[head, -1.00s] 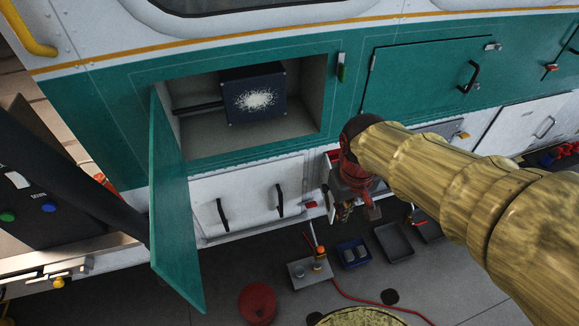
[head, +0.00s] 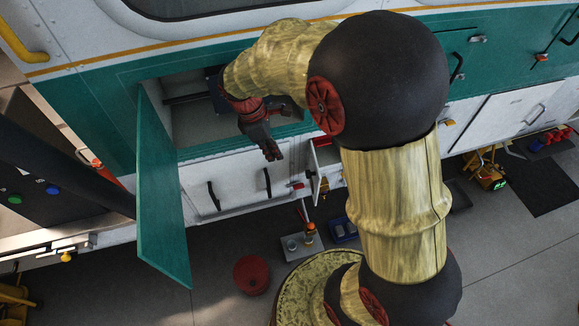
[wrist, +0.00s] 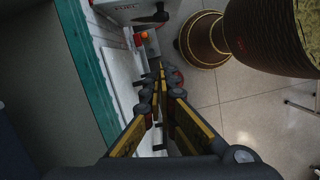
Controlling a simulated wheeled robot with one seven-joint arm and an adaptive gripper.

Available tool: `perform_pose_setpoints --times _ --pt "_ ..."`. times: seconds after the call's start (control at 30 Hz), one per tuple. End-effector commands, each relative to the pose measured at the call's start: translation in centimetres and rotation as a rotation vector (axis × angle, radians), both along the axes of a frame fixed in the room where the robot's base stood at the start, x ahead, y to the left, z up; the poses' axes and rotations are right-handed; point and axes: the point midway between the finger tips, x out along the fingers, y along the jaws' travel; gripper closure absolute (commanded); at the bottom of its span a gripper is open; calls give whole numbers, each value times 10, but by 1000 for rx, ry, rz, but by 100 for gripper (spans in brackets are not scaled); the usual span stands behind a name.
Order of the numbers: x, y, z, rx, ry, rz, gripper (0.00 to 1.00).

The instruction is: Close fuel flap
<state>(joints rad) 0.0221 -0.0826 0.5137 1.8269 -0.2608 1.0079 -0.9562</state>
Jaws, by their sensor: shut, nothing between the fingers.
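My arm hides the compartment's right side.
Below the compartment is a white panel with two black handles (head: 267,182). A red bucket (head: 251,275) and small trays stand on the floor. A dark control panel (head: 40,170) stands left of the flap.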

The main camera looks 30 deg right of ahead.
Motion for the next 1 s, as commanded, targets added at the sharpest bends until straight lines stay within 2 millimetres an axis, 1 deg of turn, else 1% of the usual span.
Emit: perform_pose_setpoints --times 0.17,0.27,0.63,0.7,0.8,1.0 --pt "-3 -3 -14 2 7 8 100" --pt "-5 -7 -30 2 8 8 100" --pt "-13 -22 -99 2 6 7 100" --pt "-18 -33 -96 1 2 2 100" --pt "-24 -45 -96 2 1 5 100" --pt "-29 -56 -96 1 2 7 100"
